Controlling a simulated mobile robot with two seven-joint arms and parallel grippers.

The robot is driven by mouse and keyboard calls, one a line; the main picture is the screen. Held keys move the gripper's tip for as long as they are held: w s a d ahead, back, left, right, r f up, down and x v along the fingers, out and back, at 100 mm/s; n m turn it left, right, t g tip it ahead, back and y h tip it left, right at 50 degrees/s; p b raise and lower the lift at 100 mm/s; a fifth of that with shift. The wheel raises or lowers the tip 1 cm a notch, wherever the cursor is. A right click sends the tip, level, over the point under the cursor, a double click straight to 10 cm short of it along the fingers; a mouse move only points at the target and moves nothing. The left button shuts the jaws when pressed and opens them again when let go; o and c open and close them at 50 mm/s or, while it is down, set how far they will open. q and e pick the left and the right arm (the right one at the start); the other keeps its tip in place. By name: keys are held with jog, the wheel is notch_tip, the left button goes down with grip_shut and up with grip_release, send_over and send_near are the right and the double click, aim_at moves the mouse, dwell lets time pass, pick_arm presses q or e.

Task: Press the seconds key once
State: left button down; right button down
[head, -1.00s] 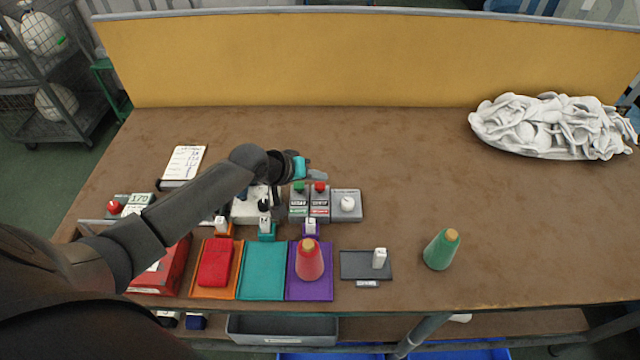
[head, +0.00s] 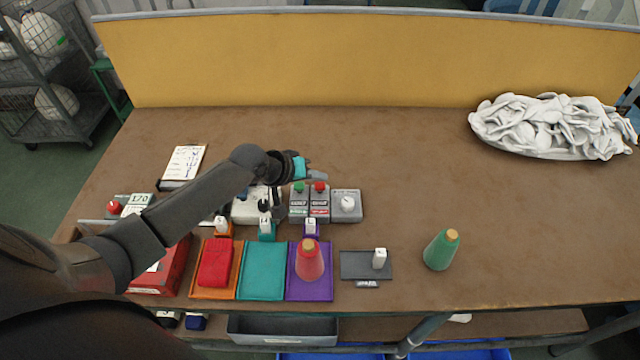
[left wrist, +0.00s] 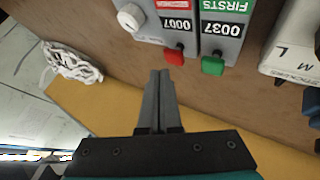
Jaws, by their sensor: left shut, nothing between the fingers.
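Two grey counter boxes stand side by side at the back of the row of boxes. One has a green key (head: 299,187) and the other a red key (head: 319,187). In the left wrist view the green key (left wrist: 213,65) is beside a counter reading 0037 and a FIRSTS label. The red key (left wrist: 174,55) is beside a counter reading 0007; its red label is cut off. My left gripper (head: 323,177) is shut and empty just behind the red key. In the left wrist view its fingertips (left wrist: 160,73) are close to that key; I cannot tell whether they touch.
A grey box with a white knob (head: 347,203) stands right of the counters. A red cone (head: 309,262) stands on the purple mat, and a green cone (head: 441,250) farther right. A white sock pile (head: 550,126) lies at back right. The table's middle right is clear.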

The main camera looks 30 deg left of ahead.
aim_at(317, 188)
dwell(0.4)
pick_arm(q)
jog(key=shift+f, duration=0.45)
jog(key=shift+f+b, duration=0.45)
jog(key=shift+f, duration=0.25)
dwell(0.6)
dwell(0.4)
jog(key=shift+r+p, duration=1.1)
jog(key=shift+p, duration=0.2)
notch_tip(317, 188, up, 5)
jog(key=p, duration=0.5)
jog(key=shift+r, duration=0.1)
